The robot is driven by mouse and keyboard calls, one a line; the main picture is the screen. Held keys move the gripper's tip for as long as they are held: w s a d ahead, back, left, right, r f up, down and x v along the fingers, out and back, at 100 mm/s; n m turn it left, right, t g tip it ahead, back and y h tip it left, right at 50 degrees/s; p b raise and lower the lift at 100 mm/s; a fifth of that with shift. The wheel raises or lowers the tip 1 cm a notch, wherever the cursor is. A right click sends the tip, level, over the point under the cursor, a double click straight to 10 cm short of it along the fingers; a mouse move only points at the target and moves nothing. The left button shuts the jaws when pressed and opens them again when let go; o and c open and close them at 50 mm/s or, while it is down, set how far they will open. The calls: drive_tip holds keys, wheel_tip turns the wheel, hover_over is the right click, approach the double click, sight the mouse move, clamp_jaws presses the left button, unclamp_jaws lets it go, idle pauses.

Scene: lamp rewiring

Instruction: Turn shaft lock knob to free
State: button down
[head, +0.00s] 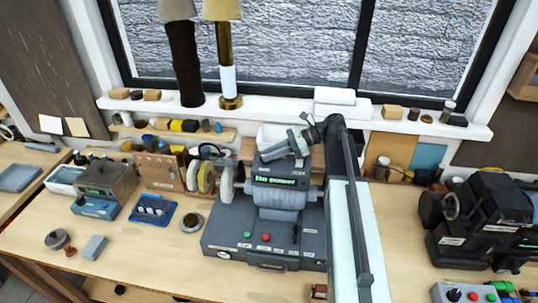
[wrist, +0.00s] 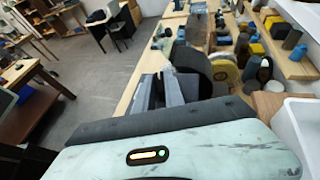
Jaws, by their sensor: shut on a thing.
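The grey winding machine (head: 225,232) stands on the bench in the head view, with a green "No power!" display (head: 275,181) on its upper housing. My gripper (head: 268,156) is at the top of that housing, just above and behind the display. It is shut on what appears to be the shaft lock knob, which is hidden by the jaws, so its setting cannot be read. In the wrist view the grey jaws (wrist: 168,92) reach past my pale wrist housing, close to a dark wheel.
Wheels (head: 205,178) stand left of the machine. A dark machine (head: 485,215) stands at right. The window sill (head: 270,113) holds lamps and small blocks.

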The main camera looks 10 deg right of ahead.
drive_tip(key=shift+w+r+n+g, duration=0.1)
drive_tip(key=shift+w+n+g, duration=0.05)
drive_tip(key=shift+n+g, duration=0.45)
drive_tip(key=shift+w+n+g, duration=0.15)
drive_tip(key=shift+n+g, duration=0.35)
drive_tip(key=shift+g, duration=0.1)
drive_tip(key=c, duration=1.4)
unclamp_jaws()
drive_tip(key=shift+d, duration=0.1)
drive_tip(key=shift+c, duration=0.2)
